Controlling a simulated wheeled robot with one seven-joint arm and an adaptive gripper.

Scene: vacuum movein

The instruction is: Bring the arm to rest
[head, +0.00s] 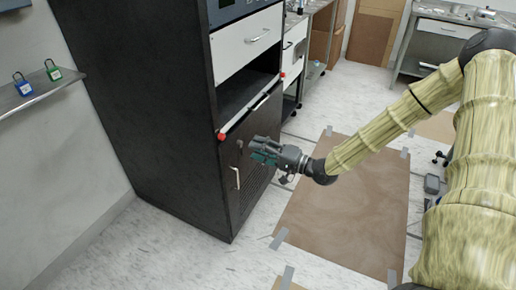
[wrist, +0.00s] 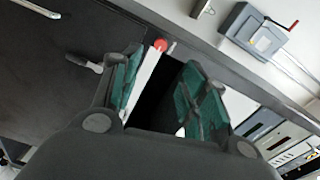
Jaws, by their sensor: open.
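My gripper (head: 266,152) hangs in front of the tall black cabinet (head: 150,90) in the head view, at about the height of its lower door. In the wrist view my gripper (wrist: 158,92) has its two green-padded fingers spread apart, with nothing between them. My arm reaches in from the right, its links covered in pale yellow-green sleeves. Whether the gripper touches the cabinet front is hard to tell, but it looks apart from it.
The cabinet has a white drawer (head: 246,42), an open dark slot and a lower door handle (head: 237,178). A wall shelf (head: 40,92) holds a green padlock (head: 53,70) and a blue padlock (head: 22,84). Brown sheeting (head: 345,215) is taped to the floor.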

